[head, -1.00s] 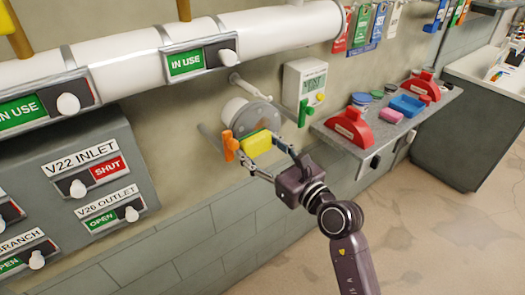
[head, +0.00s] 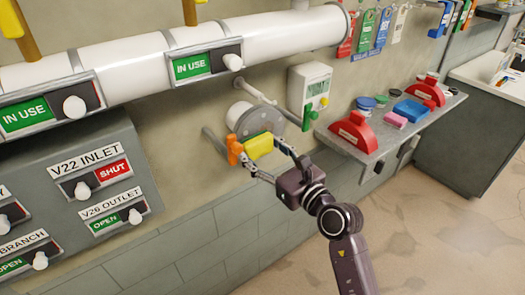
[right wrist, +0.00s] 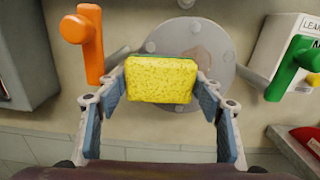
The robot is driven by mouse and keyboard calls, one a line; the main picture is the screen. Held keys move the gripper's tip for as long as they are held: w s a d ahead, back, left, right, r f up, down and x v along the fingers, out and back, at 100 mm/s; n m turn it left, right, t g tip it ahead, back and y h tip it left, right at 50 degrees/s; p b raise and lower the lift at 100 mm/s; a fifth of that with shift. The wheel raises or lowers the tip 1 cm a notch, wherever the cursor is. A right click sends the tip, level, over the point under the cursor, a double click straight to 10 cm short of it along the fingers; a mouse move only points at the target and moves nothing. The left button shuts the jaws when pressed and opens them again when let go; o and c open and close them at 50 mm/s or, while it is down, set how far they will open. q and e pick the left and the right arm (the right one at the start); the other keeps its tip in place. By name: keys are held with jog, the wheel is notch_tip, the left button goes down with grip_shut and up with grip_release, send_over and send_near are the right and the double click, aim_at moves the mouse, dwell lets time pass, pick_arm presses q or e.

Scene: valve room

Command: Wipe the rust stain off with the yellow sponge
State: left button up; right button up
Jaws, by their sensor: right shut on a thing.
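My right gripper (head: 262,160) is shut on the yellow sponge (head: 259,146), which has a thin green layer at its back edge. In the right wrist view the sponge (right wrist: 162,82) sits between the two fingertips, in front of the lower part of a round grey flange (right wrist: 165,45). A faint brownish rust stain (right wrist: 199,54) shows on the flange face, just above and right of the sponge. The sponge may hide part of it. I cannot tell whether the sponge touches the flange. My left gripper is not in view.
An orange valve handle (head: 235,150) stands close left of the sponge. A white meter box (head: 309,85) with a green handle is to the right. A grey shelf (head: 340,146) holds red stands, a pink block and a blue tray. A white pipe (head: 130,62) runs above.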

jog(key=shift+w+a, duration=0.25)
jog(key=shift+w, duration=0.05)
